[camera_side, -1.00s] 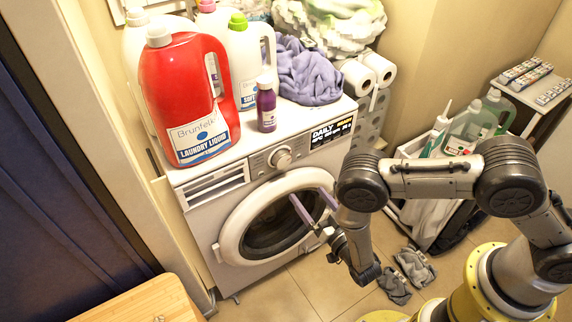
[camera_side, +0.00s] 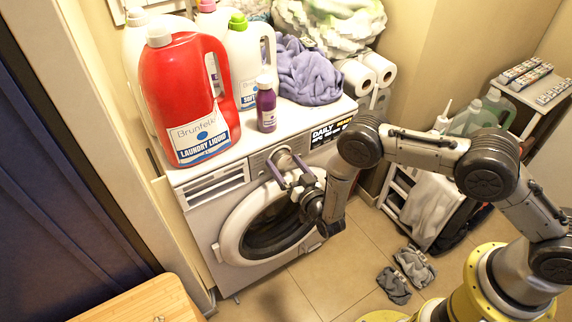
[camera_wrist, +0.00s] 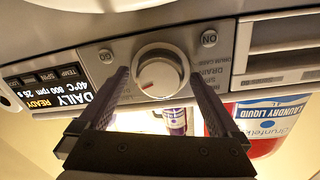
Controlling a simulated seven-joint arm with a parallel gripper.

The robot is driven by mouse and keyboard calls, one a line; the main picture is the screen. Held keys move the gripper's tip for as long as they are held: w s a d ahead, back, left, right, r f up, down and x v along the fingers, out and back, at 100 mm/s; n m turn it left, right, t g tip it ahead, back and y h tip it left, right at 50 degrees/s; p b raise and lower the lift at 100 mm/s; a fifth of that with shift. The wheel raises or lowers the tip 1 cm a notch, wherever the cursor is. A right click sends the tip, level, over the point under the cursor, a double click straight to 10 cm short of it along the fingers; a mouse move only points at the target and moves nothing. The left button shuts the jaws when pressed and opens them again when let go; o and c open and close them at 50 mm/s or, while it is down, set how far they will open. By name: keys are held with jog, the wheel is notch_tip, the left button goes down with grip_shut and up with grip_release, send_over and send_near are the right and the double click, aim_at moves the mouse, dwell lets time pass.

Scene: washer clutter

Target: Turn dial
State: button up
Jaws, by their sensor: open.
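The dial (camera_wrist: 158,72) is a round silver-white knob with a red mark on the washer's control panel. In the side view the dial (camera_side: 284,158) sits near the middle of the panel, partly hidden by the fingers. My gripper (camera_side: 288,168) is open in front of it, and its two fingers point at the panel. In the wrist view, which shows the panel upside down, my gripper (camera_wrist: 158,80) has one finger on each side of the dial. I cannot tell whether the fingers touch it. The washer (camera_side: 213,218) is white with a round door.
A red laundry bottle (camera_side: 178,92), white bottles, a small purple bottle (camera_side: 266,105) and a purple towel (camera_side: 305,72) stand on the washer. The display (camera_wrist: 62,95) reads "DAILY 40°C" and "READY". A cart (camera_side: 432,195) stands at right. Gloves (camera_side: 405,275) lie on the floor.

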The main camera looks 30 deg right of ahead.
jog(key=c, duration=1.4)
